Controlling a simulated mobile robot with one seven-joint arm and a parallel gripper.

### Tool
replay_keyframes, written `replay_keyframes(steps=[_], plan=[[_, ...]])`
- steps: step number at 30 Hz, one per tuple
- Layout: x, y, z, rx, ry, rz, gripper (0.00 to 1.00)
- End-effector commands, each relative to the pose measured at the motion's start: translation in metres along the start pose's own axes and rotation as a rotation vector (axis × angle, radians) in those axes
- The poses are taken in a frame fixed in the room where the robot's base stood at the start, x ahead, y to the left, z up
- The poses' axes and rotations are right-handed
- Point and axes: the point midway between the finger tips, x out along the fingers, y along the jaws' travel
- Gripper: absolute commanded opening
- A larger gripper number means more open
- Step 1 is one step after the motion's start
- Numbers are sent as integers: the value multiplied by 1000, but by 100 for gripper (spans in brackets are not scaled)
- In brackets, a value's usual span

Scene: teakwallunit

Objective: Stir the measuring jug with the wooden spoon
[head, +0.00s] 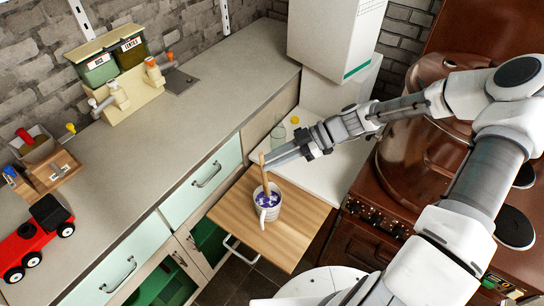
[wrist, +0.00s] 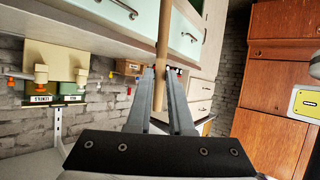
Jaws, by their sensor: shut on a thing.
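The measuring jug (head: 270,213) is white with blue-purple showing inside and stands on a pulled-out wooden board, its handle toward the front left. The wooden spoon (head: 264,172) stands almost upright with its lower end inside the jug; its bowl is hidden there. My gripper (head: 268,159) reaches in from the right above the jug and is shut on the spoon's upper handle. In the wrist view the spoon (wrist: 163,40) passes between the two grey fingertips (wrist: 162,72). The jug cannot be made out in the wrist view.
The wooden board (head: 290,232) juts out below the long grey counter (head: 190,115). A red toy truck (head: 35,238) and a dispenser with taps (head: 125,85) stand on the counter. A brown stove (head: 375,215) is at right.

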Motion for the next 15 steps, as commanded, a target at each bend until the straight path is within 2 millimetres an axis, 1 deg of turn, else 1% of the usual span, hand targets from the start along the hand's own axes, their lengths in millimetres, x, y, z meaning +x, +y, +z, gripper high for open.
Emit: replay_keyframes(steps=[3, 15], plan=[[6, 0, 13, 0, 1, 1, 0], [18, 0, 42, -1, 0, 0, 0]])
